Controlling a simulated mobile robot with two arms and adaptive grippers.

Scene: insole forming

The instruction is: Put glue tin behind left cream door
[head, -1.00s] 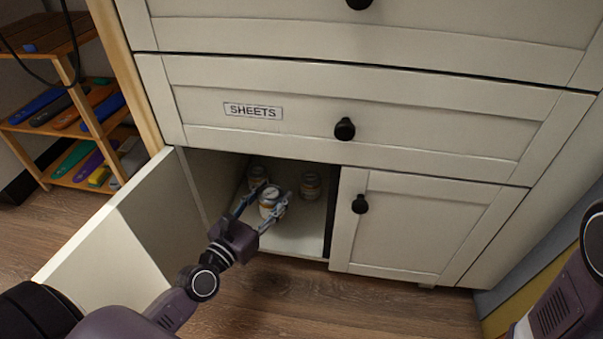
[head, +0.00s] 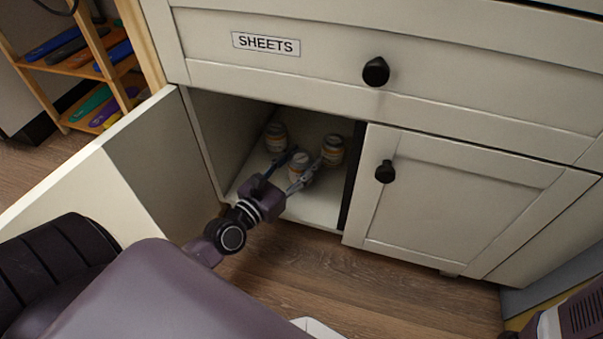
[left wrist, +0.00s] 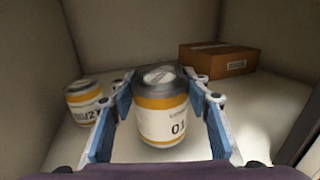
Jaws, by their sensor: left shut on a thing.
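The left cream door (head: 110,165) stands open to the left, showing the compartment behind it. My left gripper (head: 298,178) reaches inside, shut on a glue tin (head: 299,162) with a grey lid and an orange-and-white label. The held tin (left wrist: 163,110) is upright between the blue fingers in the left wrist view, reading "01". I cannot tell whether its base touches the floor. A second tin (head: 276,137) stands behind it to the left and also shows in the left wrist view (left wrist: 84,103). My right gripper is out of view.
A brown box (left wrist: 217,60) sits deeper in the compartment. The right cream door (head: 450,200) is closed, with a black knob (head: 385,172). The SHEETS drawer (head: 330,65) above is closed. A wooden shelf (head: 75,65) with coloured items stands at the left.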

